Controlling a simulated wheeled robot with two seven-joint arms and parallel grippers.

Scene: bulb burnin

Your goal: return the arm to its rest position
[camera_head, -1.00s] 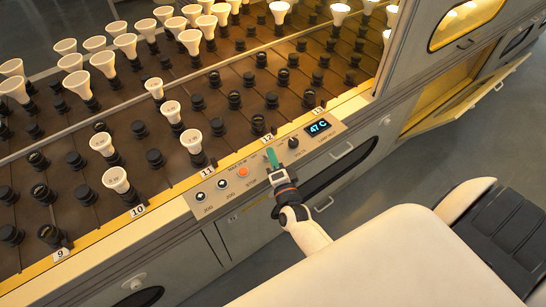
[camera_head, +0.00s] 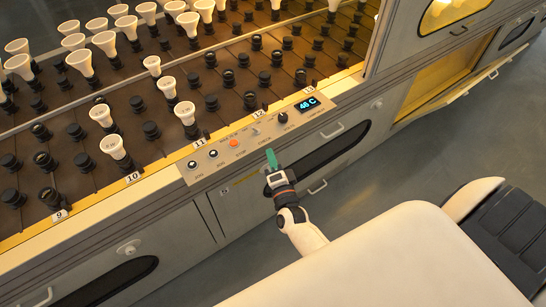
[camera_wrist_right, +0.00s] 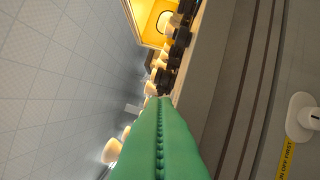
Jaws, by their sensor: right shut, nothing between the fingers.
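My right gripper (camera_head: 271,158) has green fingers and hangs just in front of the control panel (camera_head: 222,150), in the head view. Its fingers are shut together with nothing between them. The shut green fingers (camera_wrist_right: 160,140) also fill the lower middle of the right wrist view. They look apart from the panel, below its toggle switch. My left gripper is not in view.
The rack (camera_head: 165,120) holds rows of black sockets, several with white bulbs (camera_head: 113,147). The panel's display (camera_head: 307,103) reads 48 C. A cabinet door (camera_head: 470,85) stands open at the right. Grey floor (camera_head: 365,185) is free beside the cabinets.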

